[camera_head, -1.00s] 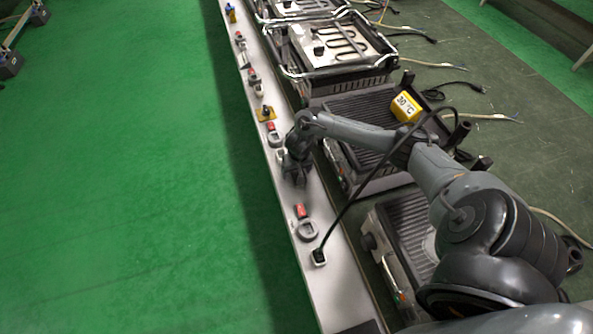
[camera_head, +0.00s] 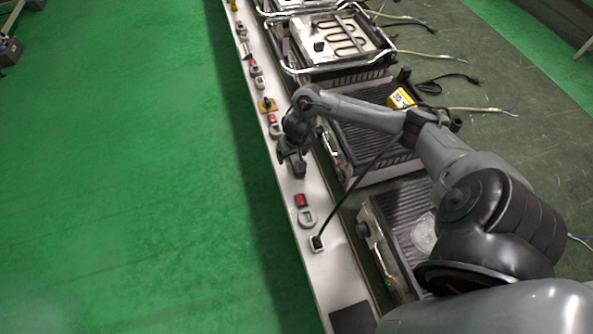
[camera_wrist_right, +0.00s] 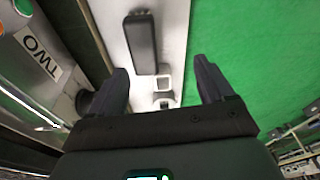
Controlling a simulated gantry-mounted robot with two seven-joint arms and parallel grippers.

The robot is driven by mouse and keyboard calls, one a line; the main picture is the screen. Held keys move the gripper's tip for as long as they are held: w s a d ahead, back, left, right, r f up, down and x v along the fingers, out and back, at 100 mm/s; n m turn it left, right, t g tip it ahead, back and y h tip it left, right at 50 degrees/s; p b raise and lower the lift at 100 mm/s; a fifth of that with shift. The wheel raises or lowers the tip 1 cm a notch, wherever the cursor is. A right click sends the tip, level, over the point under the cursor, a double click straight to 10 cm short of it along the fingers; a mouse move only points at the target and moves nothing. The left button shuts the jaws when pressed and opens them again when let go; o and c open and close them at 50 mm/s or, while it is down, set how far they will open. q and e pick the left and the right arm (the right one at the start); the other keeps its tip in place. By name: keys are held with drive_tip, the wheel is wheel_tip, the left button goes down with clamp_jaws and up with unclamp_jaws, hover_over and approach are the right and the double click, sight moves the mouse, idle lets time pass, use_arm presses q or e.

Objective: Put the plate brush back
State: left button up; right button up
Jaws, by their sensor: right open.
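A long black object that looks like the plate brush (camera_wrist_right: 142,45) lies on the white ledge in the right wrist view, with a rough dark end at the top of the picture. My right gripper (camera_wrist_right: 161,68) is open, its fingers over the ledge and apart on either side of the brush's lower end. I see nothing between the fingertips being held. In the head view my right gripper (camera_head: 292,165) hangs over the white ledge, and the brush cannot be made out there. My left gripper is not in view.
The white ledge (camera_head: 330,275) carries sockets and red switches (camera_head: 301,200). Ribbed grill plates (camera_head: 375,130) stand right of it, one with a yellow 30 °C block (camera_head: 401,98). A black cable runs to a socket (camera_head: 317,243).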

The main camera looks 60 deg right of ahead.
drive_tip(key=s+a+f+n+t+y, duration=0.15)
drive_tip(key=a+n, duration=0.25)
drive_tip(key=a, duration=0.8)
drive_tip(key=s+a+n+t, duration=0.15)
drive_tip(key=a+n, duration=0.25)
drive_tip(key=a, duration=0.8)
drive_tip(key=s+a+r, duration=0.1)
drive_tip(key=s+r, duration=0.3)
drive_tip(key=s, duration=0.2)
drive_tip(key=s+a+r+n+g, duration=0.1)
drive_tip(key=s+r, duration=0.3)
drive_tip(key=s, duration=0.3)
drive_tip(key=shift+s+r, duration=0.15)
wheel_tip(320, 180, up, 38)
drive_tip(key=p, duration=3.8)
drive_tip(key=shift+r, duration=0.15)
